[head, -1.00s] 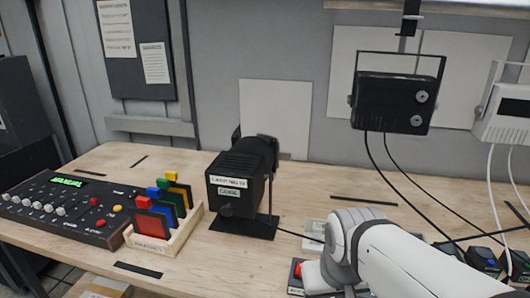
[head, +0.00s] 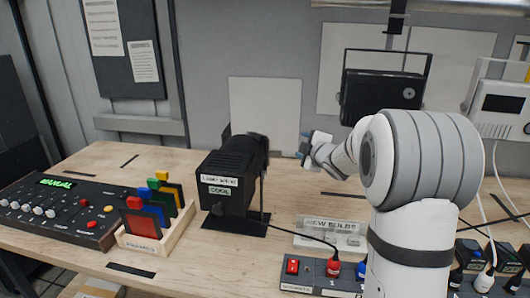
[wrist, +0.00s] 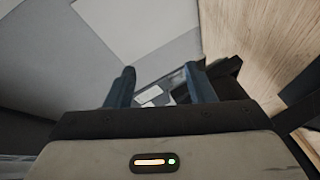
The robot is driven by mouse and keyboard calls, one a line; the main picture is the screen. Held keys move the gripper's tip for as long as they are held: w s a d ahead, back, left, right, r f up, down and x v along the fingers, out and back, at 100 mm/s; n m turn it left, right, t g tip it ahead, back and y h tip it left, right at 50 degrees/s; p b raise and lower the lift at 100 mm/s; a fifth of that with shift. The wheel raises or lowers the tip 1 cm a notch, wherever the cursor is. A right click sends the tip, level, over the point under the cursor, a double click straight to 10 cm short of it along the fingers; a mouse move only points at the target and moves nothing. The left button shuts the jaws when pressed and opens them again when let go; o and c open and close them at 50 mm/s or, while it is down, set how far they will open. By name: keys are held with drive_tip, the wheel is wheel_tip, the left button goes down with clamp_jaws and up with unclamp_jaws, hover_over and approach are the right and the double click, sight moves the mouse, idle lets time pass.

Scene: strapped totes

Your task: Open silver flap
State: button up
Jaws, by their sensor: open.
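A black spotlight (head: 232,180) with white labels stands on the wooden table, its back towards the head camera. No silver flap can be made out for certain. In the wrist view, a small pale grey and dark piece (wrist: 152,97) shows between and beyond my fingers; I cannot tell whether it is the flap. My gripper (head: 305,146) is just right of the spotlight's far end, above the table, and appears apart from it. In the wrist view my gripper (wrist: 160,76) is open with nothing clearly held. The spotlight's far side is hidden in the head view.
A control console (head: 65,208) and a rack of coloured filters (head: 157,228) stand at the left. A "new bulbs" tray (head: 318,232) and a switch box (head: 300,275) are at the front, with cables nearby. A black hanging lamp (head: 382,97) is behind my arm.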

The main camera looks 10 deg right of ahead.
sight(275, 153)
drive_tip(key=w+a+f+n+y, duration=0.2)
drive_tip(key=w+n+y, duration=0.1)
drive_tip(key=w+a+f+n+g+y+p, duration=0.1)
drive_tip(key=w+a+f+n+y, duration=0.1)
drive_tip(key=w+a+n+y, duration=0.1)
drive_tip(key=w+a+f+n+g+y+p, duration=0.1)
drive_tip(key=w+a+f+n+y, duration=0.1)
drive_tip(key=w+a+n+y, duration=0.1)
drive_tip(key=shift+w+a+f+n+y, duration=0.15)
drive_tip(key=shift+n+y, duration=0.15)
drive_tip(key=shift+n, duration=0.25)
drive_tip(key=shift+w+a+f+n+y, duration=0.15)
drive_tip(key=shift+n+y, duration=0.15)
drive_tip(key=shift+n, duration=0.25)
drive_tip(key=shift+s+d, duration=0.1)
clamp_jaws()
